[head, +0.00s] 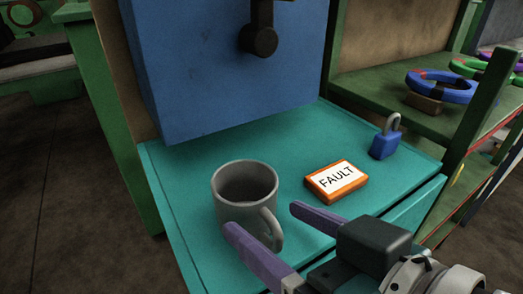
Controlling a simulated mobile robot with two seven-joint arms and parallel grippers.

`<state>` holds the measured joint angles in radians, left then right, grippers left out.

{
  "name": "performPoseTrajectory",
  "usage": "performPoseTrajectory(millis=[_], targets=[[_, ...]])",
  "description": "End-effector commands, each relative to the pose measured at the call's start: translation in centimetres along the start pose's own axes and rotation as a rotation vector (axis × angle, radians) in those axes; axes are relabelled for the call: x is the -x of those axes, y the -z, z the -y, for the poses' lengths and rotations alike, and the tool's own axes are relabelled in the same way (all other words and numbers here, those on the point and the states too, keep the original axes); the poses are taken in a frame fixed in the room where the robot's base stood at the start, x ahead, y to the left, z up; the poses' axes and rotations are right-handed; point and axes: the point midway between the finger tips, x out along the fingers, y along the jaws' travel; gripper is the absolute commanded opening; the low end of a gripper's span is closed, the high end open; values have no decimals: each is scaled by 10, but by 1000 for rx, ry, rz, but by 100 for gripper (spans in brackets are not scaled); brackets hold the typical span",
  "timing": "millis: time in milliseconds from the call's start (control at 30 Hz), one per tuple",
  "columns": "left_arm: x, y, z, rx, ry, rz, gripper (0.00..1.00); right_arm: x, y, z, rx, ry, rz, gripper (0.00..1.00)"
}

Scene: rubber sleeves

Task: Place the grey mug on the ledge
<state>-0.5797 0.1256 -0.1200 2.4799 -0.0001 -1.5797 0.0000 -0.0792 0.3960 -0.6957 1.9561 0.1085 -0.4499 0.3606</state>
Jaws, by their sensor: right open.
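The grey mug (229,205) stands upright on the teal ledge (190,228), with its handle toward the lower right. My right gripper (262,217) comes in from the lower right with its two purple fingers spread apart. The mug's handle shows near the gap between the fingertips, and the left finger is close to the mug's lower right side. I cannot tell whether that finger touches the mug. My left gripper is not in view.
An orange block with a FAULT label (337,181) and a blue padlock (385,139) are on the ledge to the right. A blue box with a black handle (225,70) stands behind the mug. A green shelf (395,82) holds coloured rings at the right.

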Motion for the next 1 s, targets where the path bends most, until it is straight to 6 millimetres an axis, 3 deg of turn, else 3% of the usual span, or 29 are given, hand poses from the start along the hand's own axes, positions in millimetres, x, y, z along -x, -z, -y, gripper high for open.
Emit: performPoseTrajectory(millis=[300, 1000], targets=[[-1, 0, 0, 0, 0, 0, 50, -8, 0, 0, 0, 1, 1, 87], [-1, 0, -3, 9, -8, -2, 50, -7, 0, 0, 0, 1, 1, 8]])
